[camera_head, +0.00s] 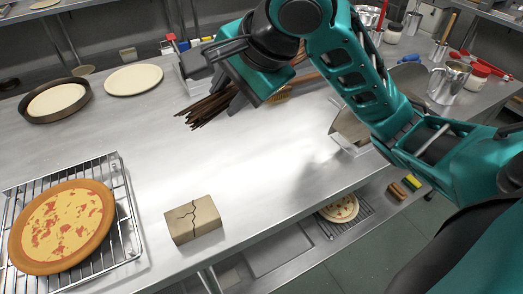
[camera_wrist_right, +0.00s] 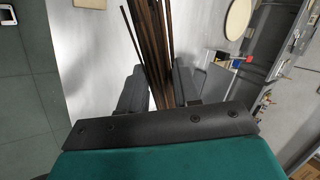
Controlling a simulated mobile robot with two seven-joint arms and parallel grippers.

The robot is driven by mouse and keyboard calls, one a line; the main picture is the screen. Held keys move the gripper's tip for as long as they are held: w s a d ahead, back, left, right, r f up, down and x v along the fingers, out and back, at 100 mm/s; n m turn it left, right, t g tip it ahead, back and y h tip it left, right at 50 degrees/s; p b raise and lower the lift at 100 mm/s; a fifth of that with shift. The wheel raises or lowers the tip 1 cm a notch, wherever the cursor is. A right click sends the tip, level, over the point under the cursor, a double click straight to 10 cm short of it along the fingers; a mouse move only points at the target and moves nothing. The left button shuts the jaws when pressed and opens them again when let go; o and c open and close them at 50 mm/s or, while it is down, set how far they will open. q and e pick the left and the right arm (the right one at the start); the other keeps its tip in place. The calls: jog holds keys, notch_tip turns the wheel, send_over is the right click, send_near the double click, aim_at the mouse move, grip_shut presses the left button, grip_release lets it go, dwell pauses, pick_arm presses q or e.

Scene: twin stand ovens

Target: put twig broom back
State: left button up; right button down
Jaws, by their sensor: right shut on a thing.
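The twig broom (camera_head: 208,108) is a bundle of dark brown twigs, held above the steel worktop in the head view. My right gripper (camera_head: 236,98) is shut on it, and the gripper body hides part of the broom. In the right wrist view the twigs (camera_wrist_right: 150,45) run up between the two dark fingers of the right gripper (camera_wrist_right: 157,92). My left gripper is in neither view.
The steel worktop (camera_head: 270,160) is clear in the middle. A round pan (camera_head: 27,112) and a pale dough disc (camera_head: 133,79) lie behind. A metal jug (camera_head: 448,82) stands at right.

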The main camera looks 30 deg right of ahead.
notch_tip(320, 180, down, 19)
jog(key=b, duration=0.5)
jog(key=shift+s, duration=0.15)
jog(key=shift+f, duration=0.15)
